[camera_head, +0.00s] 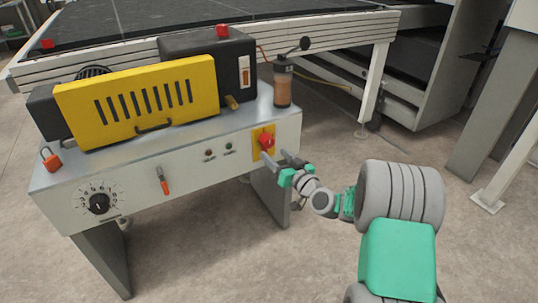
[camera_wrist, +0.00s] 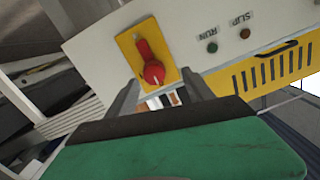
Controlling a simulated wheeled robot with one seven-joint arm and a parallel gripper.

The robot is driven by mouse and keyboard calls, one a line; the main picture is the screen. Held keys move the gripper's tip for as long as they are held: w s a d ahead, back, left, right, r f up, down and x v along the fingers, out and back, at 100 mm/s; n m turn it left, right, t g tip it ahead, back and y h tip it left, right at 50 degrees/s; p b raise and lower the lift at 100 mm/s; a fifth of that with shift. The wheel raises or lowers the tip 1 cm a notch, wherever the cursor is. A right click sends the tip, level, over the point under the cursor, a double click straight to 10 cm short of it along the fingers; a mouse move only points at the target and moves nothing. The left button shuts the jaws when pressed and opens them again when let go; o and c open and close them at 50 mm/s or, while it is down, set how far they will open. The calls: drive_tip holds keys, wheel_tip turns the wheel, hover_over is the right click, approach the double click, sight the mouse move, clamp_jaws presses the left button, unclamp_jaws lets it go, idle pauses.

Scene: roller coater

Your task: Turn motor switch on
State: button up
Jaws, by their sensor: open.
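The motor switch is a red rotary knob (camera_head: 266,141) on a yellow plate at the right end of the machine's pale front panel. The knob (camera_wrist: 152,68) also shows in the wrist view, its handle pointing roughly along the plate's length, in line with the gap between my fingers. My gripper (camera_head: 274,156) is open just in front of the switch, with one finger to each side of the knob. In the wrist view the fingertips (camera_wrist: 161,85) reach close to the plate's lower edge. I cannot tell whether they touch the knob.
The front panel also carries two small lamps marked RUN (camera_wrist: 212,48) and SLIP (camera_wrist: 245,33), an orange-handled lever (camera_head: 164,181) and a black dial (camera_head: 99,203). A yellow slotted cover (camera_head: 140,100) and an amber cylinder (camera_head: 283,85) stand on top. Floor right of the machine is open.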

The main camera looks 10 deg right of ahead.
sight(270, 143)
drive_tip(key=shift+m+t, duration=0.3)
drive_tip(key=shift+t, duration=0.1)
drive_tip(key=x, duration=0.3)
drive_tip(key=d+b+x, duration=0.1)
drive_tip(key=x, duration=0.3)
drive_tip(key=shift+w+d, duration=0.1)
drive_tip(key=shift+w, duration=0.45)
clamp_jaws()
